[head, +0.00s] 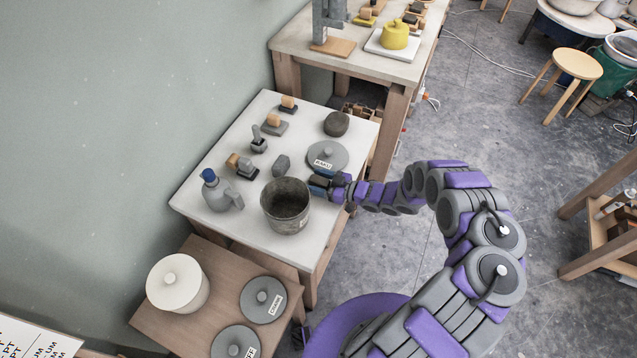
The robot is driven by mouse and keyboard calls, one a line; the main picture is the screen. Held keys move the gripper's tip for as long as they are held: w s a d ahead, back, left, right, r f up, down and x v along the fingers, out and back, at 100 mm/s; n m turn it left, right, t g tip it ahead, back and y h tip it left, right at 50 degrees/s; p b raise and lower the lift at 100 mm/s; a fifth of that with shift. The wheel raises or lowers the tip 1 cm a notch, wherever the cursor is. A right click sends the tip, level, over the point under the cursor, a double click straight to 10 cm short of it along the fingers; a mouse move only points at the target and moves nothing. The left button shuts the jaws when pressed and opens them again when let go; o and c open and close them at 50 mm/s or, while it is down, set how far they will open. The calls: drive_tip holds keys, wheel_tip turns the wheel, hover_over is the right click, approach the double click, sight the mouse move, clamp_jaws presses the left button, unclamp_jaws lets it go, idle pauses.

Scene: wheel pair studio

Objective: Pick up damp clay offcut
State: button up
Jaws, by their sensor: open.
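A small grey faceted lump (281,166), which looks like the damp clay offcut, lies on the white-topped table (240,125), behind a dark metal bucket (287,212). My gripper (316,187) is over the right side of this table, beside the bucket's right rim and to the right of and nearer than the lump. It is open and apart from the lump. Its fingertips are small and dark here, and I cannot tell whether they touch the bucket.
A grey lidded disc (327,156) and a dark round piece (337,123) are behind my gripper. A grey jug with a blue cap (220,192) stands left of the bucket. Several small tools with wooden parts (275,124) line the left side. A lower brown table (205,258) holds a white lidded pot (177,283).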

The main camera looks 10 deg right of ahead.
drive_tip(key=shift+d, duration=0.5)
drive_tip(key=c, duration=0.6)
drive_tip(key=shift+a, duration=0.3)
drive_tip(key=c, duration=0.5)
drive_tip(key=shift+d+r, duration=0.1)
drive_tip(key=shift+r, duration=0.05)
